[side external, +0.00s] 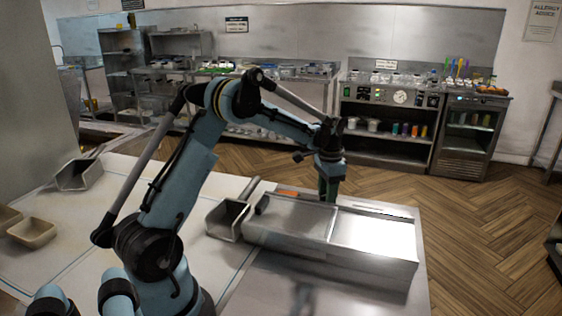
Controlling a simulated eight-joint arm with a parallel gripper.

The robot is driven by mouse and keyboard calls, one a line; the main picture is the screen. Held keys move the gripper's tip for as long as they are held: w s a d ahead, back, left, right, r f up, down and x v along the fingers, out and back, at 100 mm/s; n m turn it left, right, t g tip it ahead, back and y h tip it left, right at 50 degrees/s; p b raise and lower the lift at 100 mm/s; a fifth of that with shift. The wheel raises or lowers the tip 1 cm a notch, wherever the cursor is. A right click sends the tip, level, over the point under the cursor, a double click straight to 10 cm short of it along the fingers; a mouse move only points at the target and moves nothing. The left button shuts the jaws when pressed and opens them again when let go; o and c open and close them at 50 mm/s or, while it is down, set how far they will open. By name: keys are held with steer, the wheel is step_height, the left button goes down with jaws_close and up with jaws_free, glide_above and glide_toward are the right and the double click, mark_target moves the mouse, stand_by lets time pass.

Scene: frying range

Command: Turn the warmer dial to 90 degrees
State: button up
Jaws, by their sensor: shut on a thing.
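A low steel unit, which looks like the warmer (375,236), stands on the counter at the right, with a flat metal top in two sections. I cannot make out its dial in this view. My gripper (328,190) points down at the unit's far side, near the middle of its length. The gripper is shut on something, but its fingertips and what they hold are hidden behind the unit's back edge. A dark green part shows low between the wrist and that edge; I cannot tell whether it is a finger or a held thing.
A steel scoop (226,220) lies against the unit's left end, and another scoop (78,175) lies farther left. A beige tray (33,232) sits at the far left. An orange item (287,194) lies behind the unit. Shelving and a steel cabinet (388,125) stand across the floor.

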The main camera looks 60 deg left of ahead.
steer(key=shift+m, duration=1.1)
steer(key=o, duration=1.1)
steer(key=shift+c, duration=0.2)
step_height(320, 180, up, 12)
